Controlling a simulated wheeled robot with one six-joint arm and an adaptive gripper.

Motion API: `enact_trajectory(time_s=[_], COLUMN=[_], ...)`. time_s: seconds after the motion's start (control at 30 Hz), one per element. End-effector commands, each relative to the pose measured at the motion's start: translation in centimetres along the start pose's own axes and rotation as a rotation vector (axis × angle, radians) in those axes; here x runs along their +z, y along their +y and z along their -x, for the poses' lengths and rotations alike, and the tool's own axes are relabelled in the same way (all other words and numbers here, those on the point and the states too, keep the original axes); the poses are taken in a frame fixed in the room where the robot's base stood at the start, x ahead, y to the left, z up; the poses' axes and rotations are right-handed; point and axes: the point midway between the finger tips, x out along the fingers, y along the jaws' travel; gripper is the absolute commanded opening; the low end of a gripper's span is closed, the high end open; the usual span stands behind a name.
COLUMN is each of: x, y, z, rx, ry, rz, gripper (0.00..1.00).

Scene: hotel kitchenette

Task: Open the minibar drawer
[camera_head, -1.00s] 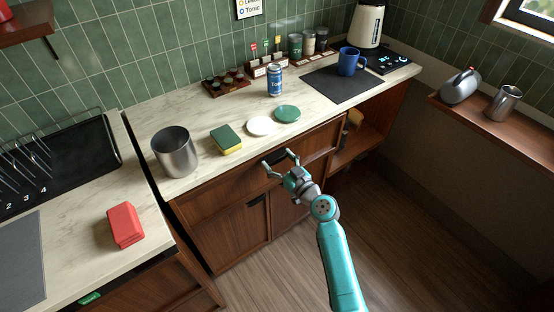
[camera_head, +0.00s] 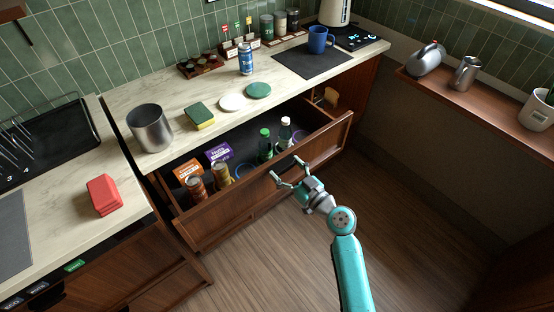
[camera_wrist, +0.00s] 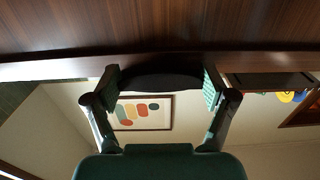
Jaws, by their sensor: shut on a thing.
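The minibar drawer (camera_head: 245,190) has a dark wood front and stands pulled out from under the counter, with its inside showing. In the drawer are an orange box (camera_head: 186,170), a purple box (camera_head: 218,152), two cans (camera_head: 221,174), a green bottle (camera_head: 265,145) and a clear bottle (camera_head: 285,132). The handle is mostly hidden by the fingers in the head view.
A red block (camera_head: 103,195) lies on the left counter. The wood floor (camera_head: 270,270) before the drawer is clear.

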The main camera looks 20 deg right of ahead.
Motion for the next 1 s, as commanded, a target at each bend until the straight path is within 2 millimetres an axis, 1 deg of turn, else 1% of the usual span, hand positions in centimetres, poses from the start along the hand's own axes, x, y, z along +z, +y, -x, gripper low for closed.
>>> enact_trajectory(time_s=[0.03,0.2,0.4,0.5,0.7,1.0], x=[0.1,0.1,0.1,0.1,0.1,0.0], y=[0.0,0.1,0.1,0.0,0.0,0.0], z=[1.1,4.2,7.1,8.2,9.5,10.0], rx=[0.002,0.003,0.003,0.001,0.000,0.000], ry=[-0.002,-0.002,-0.001,-0.002,-0.001,0.000], rz=[-0.001,-0.002,-0.001,-0.002,-0.001,-0.001], gripper=[0.20,0.20,0.20,0.20,0.20,0.20])
